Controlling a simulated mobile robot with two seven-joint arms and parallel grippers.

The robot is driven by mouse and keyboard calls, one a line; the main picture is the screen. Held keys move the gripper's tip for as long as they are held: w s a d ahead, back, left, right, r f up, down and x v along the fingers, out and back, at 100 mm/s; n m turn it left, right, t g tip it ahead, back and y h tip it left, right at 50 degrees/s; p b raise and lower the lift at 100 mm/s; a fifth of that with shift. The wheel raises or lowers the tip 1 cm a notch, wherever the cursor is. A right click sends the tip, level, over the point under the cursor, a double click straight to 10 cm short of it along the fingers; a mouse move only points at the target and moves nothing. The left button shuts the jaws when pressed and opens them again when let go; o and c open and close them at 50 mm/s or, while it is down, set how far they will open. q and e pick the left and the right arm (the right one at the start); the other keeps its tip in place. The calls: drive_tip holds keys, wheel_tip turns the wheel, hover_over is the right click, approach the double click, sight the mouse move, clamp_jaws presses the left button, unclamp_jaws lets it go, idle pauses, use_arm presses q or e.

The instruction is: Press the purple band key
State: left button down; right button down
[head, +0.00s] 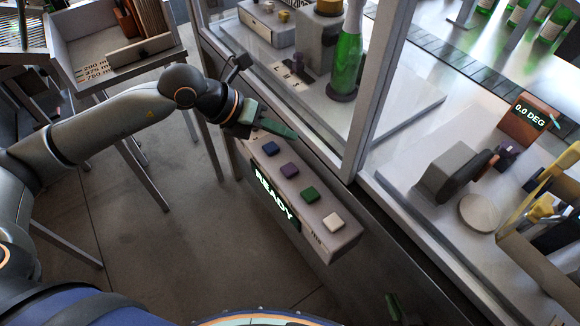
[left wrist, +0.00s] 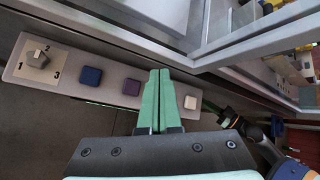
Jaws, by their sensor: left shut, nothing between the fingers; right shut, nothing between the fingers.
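The purple band key (head: 289,170) sits on a grey key panel (head: 338,240), between a blue key (head: 269,149) and a green key (head: 309,194). The purple key also shows clear in the left wrist view (left wrist: 131,87), left of my fingers. My left gripper (head: 294,136) is shut and empty, apart from the purple key and beyond the blue key in the head view. In the left wrist view its fingers (left wrist: 159,72) hide the green key. My right gripper (head: 391,300) shows only partly at the bottom edge; its shut green fingers also show in the left wrist view (left wrist: 211,106).
A white key (head: 333,220) ends the row; a READY display (head: 275,197) is on the panel's front. A numbered dial (left wrist: 39,58) is at the other end. A glazed frame post (head: 377,90) rises behind the panel, with a green bottle (head: 346,62) inside.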

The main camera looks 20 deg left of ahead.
use_arm(q)
drive_tip(key=b, duration=0.5)
hover_over(284, 171)
wheel_tip(284, 171, down, 8)
drive_tip(key=shift+r, duration=0.2)
drive_tip(key=shift+f+b, duration=0.35)
drive_tip(key=shift+f, duration=0.25)
drive_tip(key=shift+f, duration=0.1)
idle(1.1)
drive_tip(key=shift+f+b, duration=0.3)
drive_tip(key=shift+b, duration=0.1)
drive_tip(key=shift+f+b, duration=0.5)
drive_tip(key=shift+f, duration=0.1)
idle(0.5)
drive_tip(key=shift+r, duration=0.1)
drive_tip(key=shift+r+p, duration=0.65)
drive_tip(key=shift+r, duration=0.25)
drive_tip(key=shift+r, duration=0.1)
